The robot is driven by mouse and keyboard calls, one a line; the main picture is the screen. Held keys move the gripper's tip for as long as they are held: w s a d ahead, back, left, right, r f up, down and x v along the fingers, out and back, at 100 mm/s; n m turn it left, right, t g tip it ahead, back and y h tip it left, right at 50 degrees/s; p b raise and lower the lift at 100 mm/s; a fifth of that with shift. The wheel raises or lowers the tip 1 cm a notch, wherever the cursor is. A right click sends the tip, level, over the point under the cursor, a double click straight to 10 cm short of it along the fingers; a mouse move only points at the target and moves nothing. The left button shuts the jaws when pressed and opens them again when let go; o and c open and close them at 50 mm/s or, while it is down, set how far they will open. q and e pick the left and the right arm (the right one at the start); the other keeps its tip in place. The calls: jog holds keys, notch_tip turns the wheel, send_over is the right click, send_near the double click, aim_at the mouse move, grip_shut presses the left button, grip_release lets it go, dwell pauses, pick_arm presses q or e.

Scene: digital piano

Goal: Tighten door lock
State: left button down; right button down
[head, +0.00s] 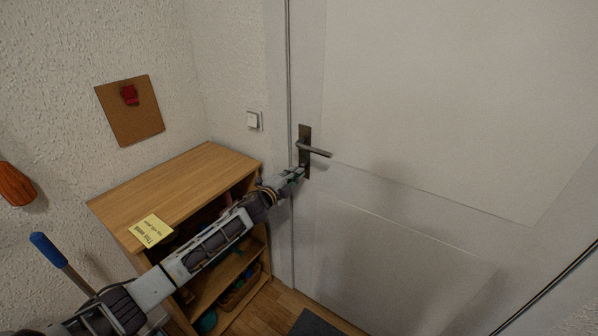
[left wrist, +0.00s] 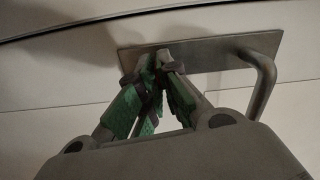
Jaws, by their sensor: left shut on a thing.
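The white door (head: 420,90) is closed. Its dark metal plate (head: 305,134) carries a lever handle (head: 318,151) that points right. My left gripper (head: 300,171) reaches the lower end of this plate, below the lever. In the left wrist view the plate (left wrist: 215,52) runs across the top and the bent lever (left wrist: 263,85) is at the right. The green-padded fingertips (left wrist: 161,60) are closed together against the plate, at the door lock. My right gripper is out of view.
A wooden shelf unit (head: 180,178) stands left of the door, beneath my left arm, with a yellow note (head: 151,231) at its front edge. A light switch (head: 254,121) and a corkboard (head: 132,110) are on the wall. A dark mat (head: 316,325) lies on the floor.

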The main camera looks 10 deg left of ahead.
pick_arm(q)
jog(key=m, duration=0.2)
jog(key=shift+r+m, duration=0.3)
jog(key=shift+m, duration=0.1)
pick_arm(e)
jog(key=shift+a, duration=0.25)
pick_arm(q)
jog(key=shift+s+a+f, duration=0.15)
jog(key=shift+s+a, duration=0.05)
jog(key=shift+s, duration=0.15)
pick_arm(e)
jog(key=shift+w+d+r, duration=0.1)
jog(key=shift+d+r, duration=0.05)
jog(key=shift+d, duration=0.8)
pick_arm(q)
jog(key=shift+s+a+f, duration=0.1)
jog(key=shift+s+f, duration=0.05)
jog(key=shift+s, duration=0.3)
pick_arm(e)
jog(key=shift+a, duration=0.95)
